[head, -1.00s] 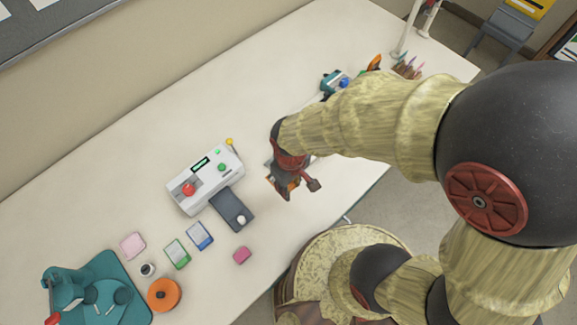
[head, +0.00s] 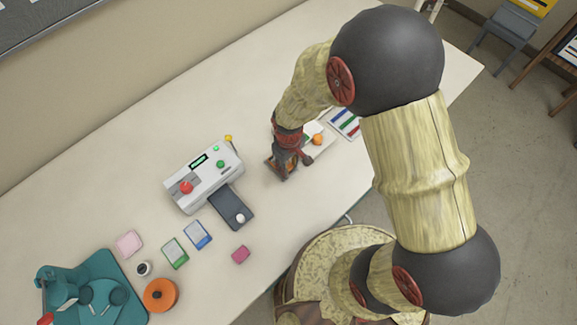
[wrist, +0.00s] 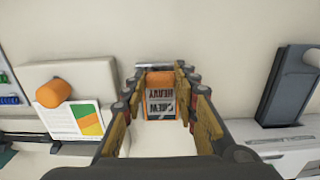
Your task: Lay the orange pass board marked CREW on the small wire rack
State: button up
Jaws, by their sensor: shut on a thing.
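In the head view my gripper (head: 282,170) points down over the table, right of the laminator, and mostly hides the board. Thin grey edges show around the board's far end in the wrist view; I cannot tell whether they belong to the wire rack. The rack is not clearly visible in the head view.
The white laminator (head: 197,176) with its dark tray (head: 231,207) stands left of my gripper. An orange knob (head: 317,139) and a striped card (head: 345,123) are close on the right. Several cards, an orange disc (head: 161,295) and a teal base (head: 115,275) lie front left.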

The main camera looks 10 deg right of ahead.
jog(key=shift+f, duration=0.2)
jog(key=shift+f, duration=0.1)
jog(key=shift+f, duration=0.1)
jog(key=o, duration=1)
jog(key=shift+c, duration=0.2)
jog(key=shift+o, duration=0.6)
